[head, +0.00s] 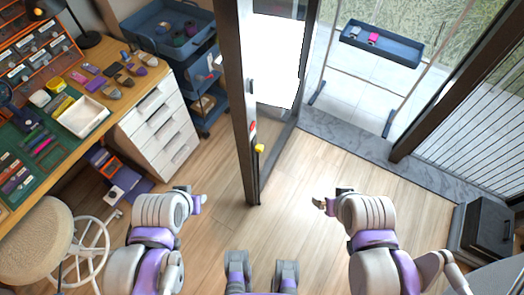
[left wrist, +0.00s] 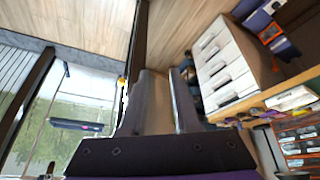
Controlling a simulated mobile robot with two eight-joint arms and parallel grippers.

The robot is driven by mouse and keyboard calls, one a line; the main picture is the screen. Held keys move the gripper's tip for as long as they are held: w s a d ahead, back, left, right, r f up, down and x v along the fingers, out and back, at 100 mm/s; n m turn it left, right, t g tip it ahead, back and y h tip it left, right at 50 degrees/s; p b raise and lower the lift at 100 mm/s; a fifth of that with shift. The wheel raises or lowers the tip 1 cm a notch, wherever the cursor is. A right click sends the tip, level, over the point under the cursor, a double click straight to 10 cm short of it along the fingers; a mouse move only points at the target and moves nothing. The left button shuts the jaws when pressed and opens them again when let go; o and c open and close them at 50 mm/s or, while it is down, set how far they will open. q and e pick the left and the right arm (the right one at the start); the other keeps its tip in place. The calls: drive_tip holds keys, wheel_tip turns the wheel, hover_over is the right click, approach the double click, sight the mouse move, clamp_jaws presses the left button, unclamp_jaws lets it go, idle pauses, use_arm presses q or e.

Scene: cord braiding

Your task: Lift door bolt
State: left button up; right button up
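A door bolt with a yellow knob (head: 259,148) sits on the dark edge of the door (head: 245,105) in the middle of the head view. A red piece (head: 252,127) is just above the knob. My left gripper (head: 199,203) is left of the door's lower end, apart from the bolt.
A workbench (head: 147,88) with white drawers (head: 160,130) and a stool (head: 35,238) stand on the left. A blue cart (head: 165,35) is behind. A blue tray (head: 381,47) stands outside beyond the doorway. A dark box (head: 490,230) is at right.

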use_arm(q)
drive_tip(key=w+d+f+n+h+b, duration=0.1)
drive_tip(key=f+n, duration=0.1)
drive_tip(key=w+d+f+n+t+h+b, duration=0.1)
drive_tip(key=w+d+f+n+b, duration=0.1)
drive_tip(key=w+d+f+n+h+b, duration=0.1)
drive_tip(key=w+d+f+n+b, duration=0.1)
drive_tip(key=f, duration=0.1)
drive_tip(key=shift+w+d+n, duration=0.15)
drive_tip(key=shift+d+n, duration=0.1)
drive_tip(key=shift+n, duration=0.15)
clamp_jaws()
drive_tip(key=w+d+f+n+t+h+b, duration=0.2)
drive_tip(key=w+f+n+b, duration=0.3)
drive_tip(key=f+n, duration=0.3)
drive_tip(key=w+d+f+n+t+h+b, duration=0.2)
drive_tip(key=w+f+n+b, duration=0.4)
drive_tip(key=n, duration=0.9)
drive_tip(key=shift+w+d+f+t+b, duration=0.3)
drive_tip(key=shift+d+f+t+b, duration=0.25)
drive_tip(key=shift+f+t, duration=0.45)
use_arm(e)
wheel_tip(320, 180, down, 20)
drive_tip(key=shift+s+g, duration=0.2)
drive_tip(key=shift+g, duration=0.2)
use_arm(q)
drive_tip(key=shift+a, duration=0.1)
use_arm(e)
drive_tip(key=shift+r, duration=0.1)
